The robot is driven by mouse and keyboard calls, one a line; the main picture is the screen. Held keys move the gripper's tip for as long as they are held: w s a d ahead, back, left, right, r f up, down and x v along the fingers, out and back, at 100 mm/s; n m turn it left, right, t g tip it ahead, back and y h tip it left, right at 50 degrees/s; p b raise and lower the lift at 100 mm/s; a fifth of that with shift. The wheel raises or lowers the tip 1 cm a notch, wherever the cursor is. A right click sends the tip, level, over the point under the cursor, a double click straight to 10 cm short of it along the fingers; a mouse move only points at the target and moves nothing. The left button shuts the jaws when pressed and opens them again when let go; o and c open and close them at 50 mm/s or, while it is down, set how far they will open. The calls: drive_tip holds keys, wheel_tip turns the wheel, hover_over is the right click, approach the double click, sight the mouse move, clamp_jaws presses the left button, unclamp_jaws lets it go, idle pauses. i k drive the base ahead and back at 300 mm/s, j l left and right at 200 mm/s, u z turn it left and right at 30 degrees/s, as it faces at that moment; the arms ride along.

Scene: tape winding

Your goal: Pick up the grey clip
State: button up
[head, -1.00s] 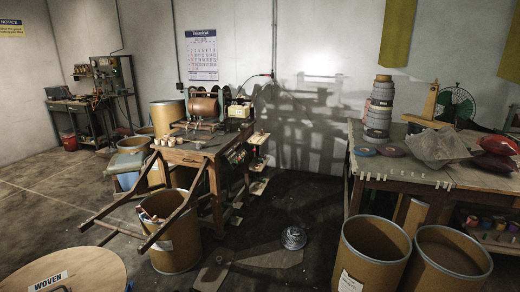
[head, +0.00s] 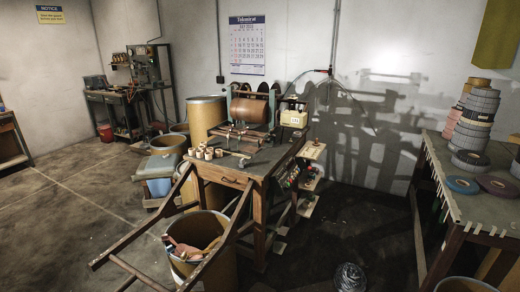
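I cannot make out the grey clip for certain. A wooden workbench (head: 224,172) stands in the middle of the head view with a winding machine (head: 249,110) on it. Several small pale spools (head: 205,153) stand on the bench's left front part. A small dark grey item (head: 235,154) lies flat to the right of the spools, too small to identify. My gripper is not in view.
Wooden rails (head: 143,235) jut from the bench over a brown drum (head: 196,232). A table with tape rolls (head: 470,205) stands at right. A shiny coil (head: 350,277) lies on the floor. Floor at left (head: 75,215) is open.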

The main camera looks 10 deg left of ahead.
sight(242, 164)
drive_tip(key=i+u, duration=0.25)
drive_tip(key=i, duration=0.4)
drive_tip(key=i+u, duration=0.3)
drive_tip(key=i, duration=0.35)
drive_tip(key=i+l+u, duration=0.25)
drive_tip(key=i, duration=0.4)
drive_tip(key=i+l+u, duration=0.1)
drive_tip(key=i, duration=0.35)
drive_tip(key=i+l+u, duration=0.1)
drive_tip(key=i, duration=0.4)
drive_tip(key=l, duration=0.1)
